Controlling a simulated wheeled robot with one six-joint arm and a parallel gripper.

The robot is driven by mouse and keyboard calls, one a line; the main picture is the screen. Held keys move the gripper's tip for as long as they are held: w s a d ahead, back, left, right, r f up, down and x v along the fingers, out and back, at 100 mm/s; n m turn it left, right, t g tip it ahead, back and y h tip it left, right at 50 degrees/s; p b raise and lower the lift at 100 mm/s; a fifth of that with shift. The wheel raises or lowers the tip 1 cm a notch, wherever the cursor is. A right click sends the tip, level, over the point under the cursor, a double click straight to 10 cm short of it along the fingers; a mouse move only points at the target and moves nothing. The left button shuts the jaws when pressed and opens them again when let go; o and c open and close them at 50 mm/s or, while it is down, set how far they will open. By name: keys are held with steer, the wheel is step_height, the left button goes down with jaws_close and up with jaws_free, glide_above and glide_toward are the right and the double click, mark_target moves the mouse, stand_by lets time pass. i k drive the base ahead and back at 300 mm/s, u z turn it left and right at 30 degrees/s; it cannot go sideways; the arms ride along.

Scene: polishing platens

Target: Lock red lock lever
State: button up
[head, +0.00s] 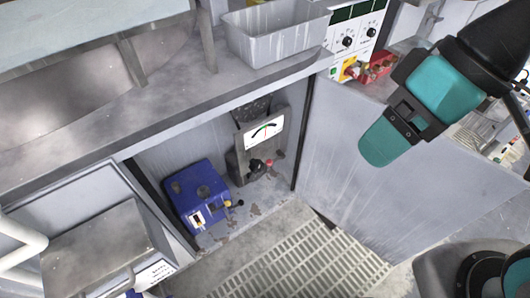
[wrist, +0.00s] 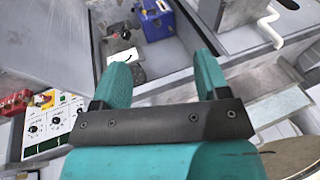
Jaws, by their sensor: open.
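A small red knob (head: 269,162), which may be the red lock lever, shows low on the front of a grey gauge unit (head: 241,165) inside the open cabinet. Whether it is locked cannot be told. A black knob (head: 255,165) sits beside it. My gripper (head: 378,148) has teal fingers and hangs to the right of the gauge unit, in front of the cabinet door, apart from both. In the wrist view my gripper (wrist: 160,72) is open with nothing between its fingers.
A blue box (head: 200,195) stands left of the gauge unit. The open grey door (head: 385,195) bounds the cabinet on the right. A grey bin (head: 275,40) and a control panel (head: 350,42) with a red tray (head: 379,66) are above. A floor grate (head: 310,265) lies in front.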

mark_target(275, 160)
steer(key=u, duration=0.75)
steer(key=k, duration=1.05)
steer(key=z, duration=0.4)
steer(key=i, duration=0.5)
steer(key=z, duration=0.05)
